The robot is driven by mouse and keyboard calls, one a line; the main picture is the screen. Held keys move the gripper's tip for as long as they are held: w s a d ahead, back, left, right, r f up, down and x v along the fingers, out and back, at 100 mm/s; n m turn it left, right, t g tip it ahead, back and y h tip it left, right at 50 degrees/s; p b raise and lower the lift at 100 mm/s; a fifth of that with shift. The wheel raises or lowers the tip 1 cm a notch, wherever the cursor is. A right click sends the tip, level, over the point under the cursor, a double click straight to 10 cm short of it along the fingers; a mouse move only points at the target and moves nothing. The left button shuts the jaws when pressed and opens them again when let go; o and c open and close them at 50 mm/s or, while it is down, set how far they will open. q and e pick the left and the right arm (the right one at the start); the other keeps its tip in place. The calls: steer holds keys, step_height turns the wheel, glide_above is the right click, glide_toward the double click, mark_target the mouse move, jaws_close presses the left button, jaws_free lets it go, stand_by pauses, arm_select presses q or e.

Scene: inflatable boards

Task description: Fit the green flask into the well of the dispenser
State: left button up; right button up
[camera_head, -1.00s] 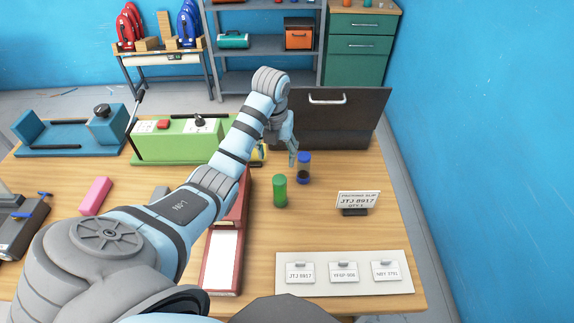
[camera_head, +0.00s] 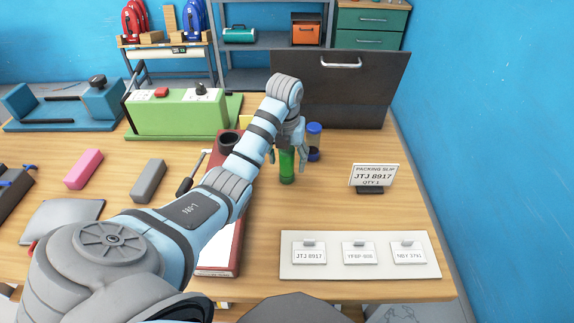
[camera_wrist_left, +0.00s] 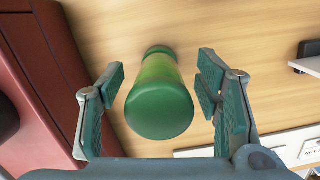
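The green flask (camera_head: 287,166) stands upright on the wooden table, right of the red dispenser (camera_head: 218,262). A dark round well (camera_head: 230,139) shows at the dispenser's far end. My left gripper (camera_head: 288,152) is over the flask and points down. In the left wrist view the flask (camera_wrist_left: 160,107) stands between the two open fingers of the left gripper (camera_wrist_left: 163,95), with a gap on each side. The dispenser's red body (camera_wrist_left: 50,70) lies left in that view. My right gripper is not in view.
A blue-capped flask (camera_head: 314,140) stands just behind the green one. A packing slip stand (camera_head: 373,175) and a white label board (camera_head: 360,265) are to the right. A dark case (camera_head: 345,90) closes off the back. The table right of the flask is clear.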

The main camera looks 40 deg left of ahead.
arm_select(q)
steer(key=c, duration=1.2)
